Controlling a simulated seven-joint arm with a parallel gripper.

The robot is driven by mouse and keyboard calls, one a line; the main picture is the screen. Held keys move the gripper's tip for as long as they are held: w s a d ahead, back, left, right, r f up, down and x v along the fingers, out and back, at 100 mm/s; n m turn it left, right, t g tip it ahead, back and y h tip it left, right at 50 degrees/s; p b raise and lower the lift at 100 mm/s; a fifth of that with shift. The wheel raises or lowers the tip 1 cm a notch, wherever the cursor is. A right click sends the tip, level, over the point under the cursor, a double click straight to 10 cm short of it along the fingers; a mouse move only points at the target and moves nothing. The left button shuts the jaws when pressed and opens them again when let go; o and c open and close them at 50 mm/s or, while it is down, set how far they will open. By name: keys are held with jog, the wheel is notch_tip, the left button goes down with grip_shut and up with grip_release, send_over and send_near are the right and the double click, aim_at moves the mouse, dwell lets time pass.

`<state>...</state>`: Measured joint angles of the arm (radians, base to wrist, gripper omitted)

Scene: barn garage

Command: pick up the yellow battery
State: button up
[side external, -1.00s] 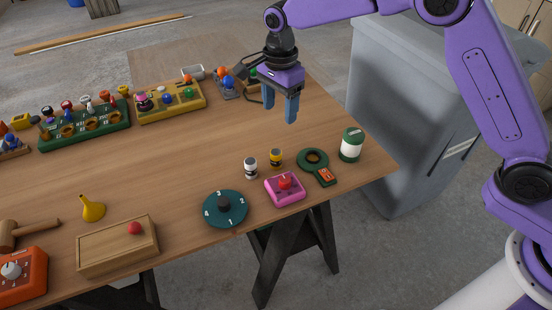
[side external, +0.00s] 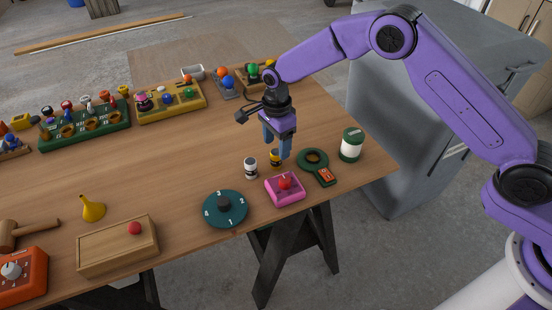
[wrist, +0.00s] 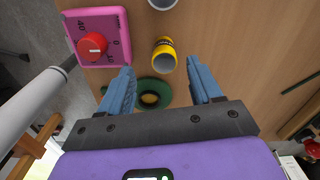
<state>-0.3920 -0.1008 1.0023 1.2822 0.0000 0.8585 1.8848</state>
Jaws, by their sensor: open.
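The yellow battery (side external: 275,160) is a small yellow and black cylinder standing on the wooden table. It also shows in the wrist view (wrist: 163,54), with its pale end facing the camera, ahead of the fingertips and roughly between their lines. My gripper (side external: 277,146) is open and empty, its blue fingers pointing down just above and beside the battery. In the wrist view my gripper (wrist: 163,78) has its two fingers well apart. I cannot tell exactly how high the fingertips are above the battery.
A white and black battery (side external: 250,168) stands just left of the yellow one. A pink box with a red knob (side external: 284,189), a green ring-shaped tool (side external: 314,160) and a green and white can (side external: 351,145) are close by. A teal numbered dial (side external: 226,208) lies in front.

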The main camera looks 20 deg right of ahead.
aim_at(275, 152)
jog(key=shift+w+a+f, duration=0.1)
jog(key=shift+w+f, duration=0.05)
jog(key=shift+f, duration=1.25)
jog(key=shift+w+f, duration=0.1)
jog(key=shift+f, duration=1.3)
grip_shut()
jog(key=shift+r, duration=0.1)
